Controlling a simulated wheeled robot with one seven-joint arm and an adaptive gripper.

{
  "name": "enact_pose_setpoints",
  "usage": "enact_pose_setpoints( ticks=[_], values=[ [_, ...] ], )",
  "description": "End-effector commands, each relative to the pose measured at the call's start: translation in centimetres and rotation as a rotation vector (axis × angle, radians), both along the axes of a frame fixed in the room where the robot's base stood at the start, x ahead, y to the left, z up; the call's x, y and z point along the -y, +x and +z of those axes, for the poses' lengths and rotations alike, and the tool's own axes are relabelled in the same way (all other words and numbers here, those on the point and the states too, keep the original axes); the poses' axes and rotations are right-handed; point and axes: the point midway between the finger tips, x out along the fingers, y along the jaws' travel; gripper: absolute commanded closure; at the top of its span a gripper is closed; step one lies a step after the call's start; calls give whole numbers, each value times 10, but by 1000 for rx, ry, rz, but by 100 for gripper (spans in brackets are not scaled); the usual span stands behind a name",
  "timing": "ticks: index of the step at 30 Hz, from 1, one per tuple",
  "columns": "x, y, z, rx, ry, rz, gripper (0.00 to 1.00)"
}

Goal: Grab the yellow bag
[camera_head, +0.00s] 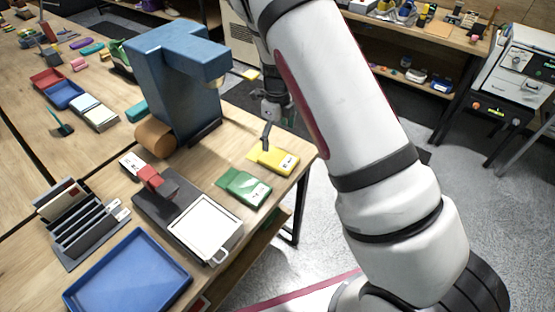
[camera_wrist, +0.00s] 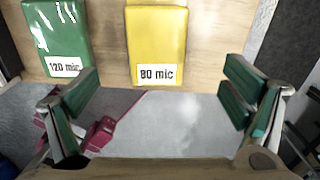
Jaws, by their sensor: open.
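The yellow bag (camera_head: 276,158) lies flat on the wooden table near its right edge, in the head view. In the wrist view the yellow bag (camera_wrist: 157,40) is at the top middle, with a white label reading "80 mic". My gripper (camera_head: 266,137) is above the table beside the yellow bag in the head view. In the wrist view my gripper (camera_wrist: 155,103) has its green-padded fingers wide apart, with nothing between them. The bag lies beyond the fingertips, roughly centred between them. Part of the gripper is hidden behind my arm in the head view.
A green bag (camera_head: 245,188) labelled "120 mic" lies left of the yellow one; it also shows in the wrist view (camera_wrist: 57,35). A blue machine (camera_head: 176,85) stands to the left. A blue tray (camera_head: 128,277) is at the front. The table edge is close by the yellow bag.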

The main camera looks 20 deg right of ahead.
Motion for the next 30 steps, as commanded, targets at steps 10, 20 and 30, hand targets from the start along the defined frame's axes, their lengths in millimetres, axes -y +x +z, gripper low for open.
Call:
enact_pose_setpoints(
  ticks=[10,20,30],
  values=[
    [0,-1,-40,0,0,2,7],
    [-2,-8,-74,-1,1,1,7],
    [-2,-6,-92,1,1,2,7]
  ],
)
